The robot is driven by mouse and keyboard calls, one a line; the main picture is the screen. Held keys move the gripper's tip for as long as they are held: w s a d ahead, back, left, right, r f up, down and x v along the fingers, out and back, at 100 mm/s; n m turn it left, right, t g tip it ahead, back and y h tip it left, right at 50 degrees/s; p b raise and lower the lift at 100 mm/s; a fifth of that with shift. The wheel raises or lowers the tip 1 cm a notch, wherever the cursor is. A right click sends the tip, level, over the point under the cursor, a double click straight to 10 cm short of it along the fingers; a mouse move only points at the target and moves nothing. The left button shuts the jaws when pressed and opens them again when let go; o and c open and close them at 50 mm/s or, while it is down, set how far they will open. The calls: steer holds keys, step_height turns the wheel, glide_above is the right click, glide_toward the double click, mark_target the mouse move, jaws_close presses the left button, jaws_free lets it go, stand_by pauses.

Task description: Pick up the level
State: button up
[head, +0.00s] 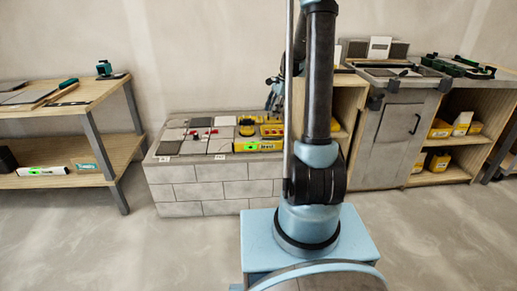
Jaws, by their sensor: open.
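A yellow level (258,146) with a bright green vial window lies along the front right edge of the tiled block (200,190). A white bar with a green patch (42,171), also level-like, lies on the lower shelf of the left bench. My gripper (271,106) is above the back right of the block, small in view and pointing down. It is open, with nothing seen between its fingers. It looks higher than the yellow level and farther back, apart from it. My own arm hides part of the view to the right of the gripper.
Grey tiles with red clips (201,134) and a round yellow-and-black item (246,127) sit on the block. A yellow tray (272,130) is behind the level. The wooden bench (95,92) stands left; cabinets (385,140) stand right. The floor in front is clear.

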steer(key=w+f+m, duration=0.3)
steer(key=w+f, duration=0.5)
steer(key=f, duration=0.1)
glide_above(259, 149)
steer(key=w+d, duration=0.1)
steer(key=d, duration=0.1)
steer(key=shift+y, duration=0.4)
steer(key=f, duration=1.1)
steer(key=shift+w+a+f, duration=0.15)
steer(key=shift+a, duration=0.05)
steer(key=shift+x, duration=2.65)
steer(key=shift+d, duration=0.15)
jaws_close()
